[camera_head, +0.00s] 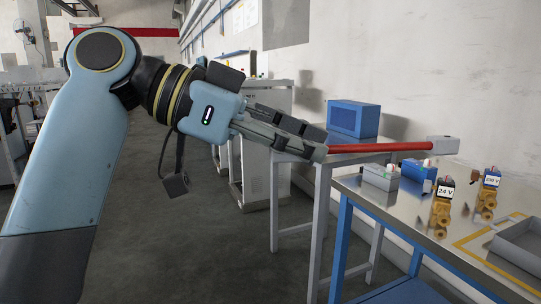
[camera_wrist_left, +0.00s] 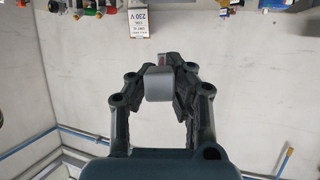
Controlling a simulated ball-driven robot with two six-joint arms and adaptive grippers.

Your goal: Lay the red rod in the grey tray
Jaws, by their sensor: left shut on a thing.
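My left gripper (camera_head: 318,143) is shut on the red rod (camera_head: 385,148) near one end. The rod points right, nearly level, above the steel workbench, and a grey block (camera_head: 443,145) shows at its far end. In the left wrist view a grey block (camera_wrist_left: 158,85) sits between the fingers of my left gripper (camera_wrist_left: 160,68), with a bit of the red rod (camera_wrist_left: 162,59) behind it. The grey tray (camera_head: 517,247) lies on the bench at the right edge, partly cut off, apart from the rod. My right gripper is not in view.
Two brass valves, labelled 24 V (camera_head: 440,208) and 230 V (camera_head: 487,195), stand on the workbench (camera_head: 400,203) left of and behind the tray. A grey-white block (camera_head: 381,177) and a blue block (camera_head: 417,170) stand farther back. A blue box (camera_head: 354,119) sits on a table behind.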

